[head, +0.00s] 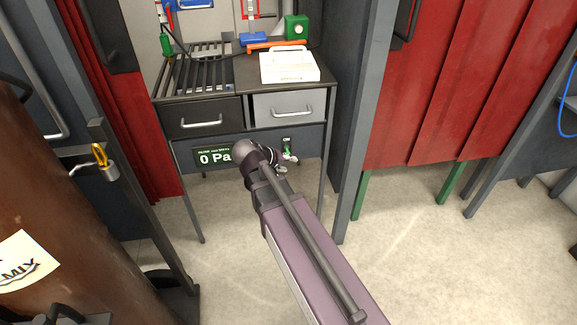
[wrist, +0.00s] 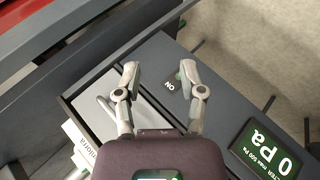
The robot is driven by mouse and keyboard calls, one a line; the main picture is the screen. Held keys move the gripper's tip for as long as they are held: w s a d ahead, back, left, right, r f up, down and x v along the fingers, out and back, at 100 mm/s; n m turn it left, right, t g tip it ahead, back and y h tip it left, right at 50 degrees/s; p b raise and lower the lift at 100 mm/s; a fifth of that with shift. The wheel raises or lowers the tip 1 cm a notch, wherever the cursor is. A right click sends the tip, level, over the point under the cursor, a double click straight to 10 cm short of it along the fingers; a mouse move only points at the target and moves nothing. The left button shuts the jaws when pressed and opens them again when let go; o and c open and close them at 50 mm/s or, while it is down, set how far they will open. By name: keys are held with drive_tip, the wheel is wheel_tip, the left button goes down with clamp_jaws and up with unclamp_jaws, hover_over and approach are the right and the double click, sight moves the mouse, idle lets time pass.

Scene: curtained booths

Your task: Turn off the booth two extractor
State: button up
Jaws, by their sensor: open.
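The booth's dark panel under the drawers carries a switch with an "ON" label (head: 287,140); the same label (wrist: 169,86) shows in the wrist view. A green part of the switch (wrist: 180,76) shows beside the label, partly behind one finger. The display (head: 213,156) left of the switch reads "0 Pa"; it also shows in the wrist view (wrist: 268,147). My gripper (wrist: 159,69) is open and empty, its fingers apart in front of the panel near the switch. In the head view my gripper (head: 286,163) hides part of the switch. No booth number is readable.
A dark drawer (head: 202,118) and a grey drawer (head: 290,106) sit above the panel. A white box (head: 289,67) lies on the worktop. A red curtain (head: 440,90) hangs on the right, and a brown cylinder (head: 60,200) stands close on the left. The floor (head: 420,270) at right is clear.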

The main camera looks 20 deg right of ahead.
drive_tip(key=w+a+f+t+h+b, duration=0.1)
drive_tip(key=w+f+t+h+b, duration=0.15)
drive_tip(key=w+f+b, duration=0.6)
drive_tip(key=n+t+h+b, duration=0.2)
drive_tip(key=t+h+b, duration=0.15)
drive_tip(key=b, duration=1.15)
approach(288, 152)
drive_tip(key=shift+s+a+f, duration=0.3)
drive_tip(key=shift+s+a, duration=0.4)
drive_tip(key=shift+a, duration=0.15)
drive_tip(key=shift+s+a+f, duration=0.3)
drive_tip(key=shift+s+a, duration=0.4)
drive_tip(key=shift+a, duration=0.15)
drive_tip(key=x, duration=1.4)
drive_tip(key=shift+s+r, duration=0.15)
drive_tip(key=shift+r, duration=0.05)
clamp_jaws()
